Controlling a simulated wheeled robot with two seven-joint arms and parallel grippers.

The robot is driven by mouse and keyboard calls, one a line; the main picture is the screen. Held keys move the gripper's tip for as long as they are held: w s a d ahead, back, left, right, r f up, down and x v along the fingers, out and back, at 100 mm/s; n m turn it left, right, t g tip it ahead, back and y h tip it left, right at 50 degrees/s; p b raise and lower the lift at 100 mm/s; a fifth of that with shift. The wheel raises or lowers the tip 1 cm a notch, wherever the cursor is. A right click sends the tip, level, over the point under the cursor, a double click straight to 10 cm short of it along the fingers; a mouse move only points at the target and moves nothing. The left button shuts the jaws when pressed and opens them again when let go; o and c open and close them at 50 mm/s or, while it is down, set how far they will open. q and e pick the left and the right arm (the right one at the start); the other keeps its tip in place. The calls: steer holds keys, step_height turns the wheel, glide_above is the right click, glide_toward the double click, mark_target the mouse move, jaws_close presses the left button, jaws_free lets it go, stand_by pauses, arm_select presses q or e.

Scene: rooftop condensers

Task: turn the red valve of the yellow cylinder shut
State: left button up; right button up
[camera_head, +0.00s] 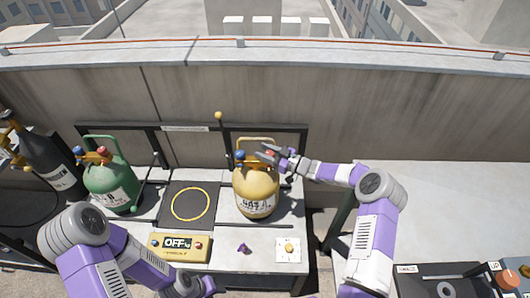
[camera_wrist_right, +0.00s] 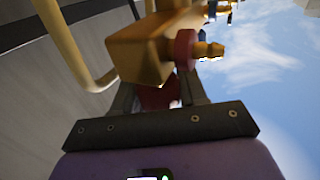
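The yellow cylinder (camera_head: 257,190) stands upright on the bench, with a label on its front, a yellow handle loop and a blue knob (camera_head: 240,156) at its top left. My right gripper (camera_head: 266,153) reaches in from the right at its top. The red valve (camera_head: 270,154) is mostly hidden by the fingers there. In the right wrist view, a dark red part (camera_wrist_right: 158,96) shows between the two fingers, below the brass valve block (camera_wrist_right: 140,50). Whether the fingers press on it is unclear. My left forearm is at the lower left; its fingers do not show.
A green cylinder (camera_head: 110,185) and a dark cylinder (camera_head: 50,165) stand to the left. A black pad with a yellow ring (camera_head: 175,222), a yellow box reading OFF (camera_head: 180,247) and a purple piece (camera_head: 243,248) are on the bench. A concrete wall (camera_head: 350,110) rises behind.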

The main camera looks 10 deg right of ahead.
steer(key=shift+c, duration=0.9)
